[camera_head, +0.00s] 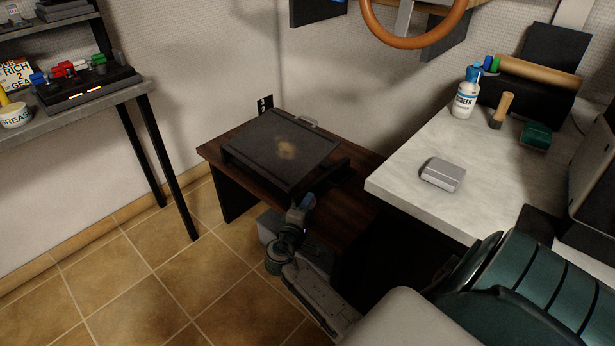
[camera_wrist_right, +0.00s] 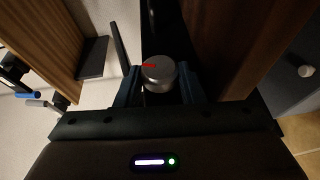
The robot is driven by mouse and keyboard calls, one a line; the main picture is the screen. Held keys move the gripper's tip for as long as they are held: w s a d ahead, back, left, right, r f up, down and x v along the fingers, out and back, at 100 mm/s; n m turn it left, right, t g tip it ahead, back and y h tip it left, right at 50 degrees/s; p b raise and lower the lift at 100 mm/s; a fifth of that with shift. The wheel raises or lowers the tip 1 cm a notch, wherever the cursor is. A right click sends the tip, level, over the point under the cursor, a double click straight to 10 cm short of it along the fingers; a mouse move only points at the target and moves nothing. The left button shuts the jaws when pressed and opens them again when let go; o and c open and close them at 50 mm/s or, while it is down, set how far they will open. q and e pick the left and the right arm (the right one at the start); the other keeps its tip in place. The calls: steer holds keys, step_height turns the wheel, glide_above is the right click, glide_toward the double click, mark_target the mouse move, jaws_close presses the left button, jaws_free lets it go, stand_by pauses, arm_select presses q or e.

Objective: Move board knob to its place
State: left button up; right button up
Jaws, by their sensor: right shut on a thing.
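A round silver knob (camera_wrist_right: 158,72) with a red mark on top sits between the blue fingers of my right gripper (camera_wrist_right: 159,88) in the wrist view. The gripper is shut on it. In the head view my right gripper (camera_head: 305,203) is at the front edge of the low brown table (camera_head: 345,215), and the knob is too small to make out there. A black flat-topped unit (camera_head: 285,145) with a tan stain and a grey handle lies on that table, just beyond the gripper. Whether the knob touches anything besides the fingers cannot be told. My left gripper is out of view.
A white counter (camera_head: 410,190) at the right holds a silver box (camera_head: 442,174), a white bottle (camera_head: 466,95) and a wooden-handled brush (camera_head: 502,110). A grey shelf (camera_head: 75,125) with coloured levers stands at the left.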

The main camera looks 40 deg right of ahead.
steer(key=o, duration=1)
steer(key=shift+a, duration=0.1)
steer(key=v, duration=1)
steer(key=shift+s+a+p, duration=0.2)
steer(key=shift+a+p, duration=0.05)
steer(key=shift+p, duration=0.15)
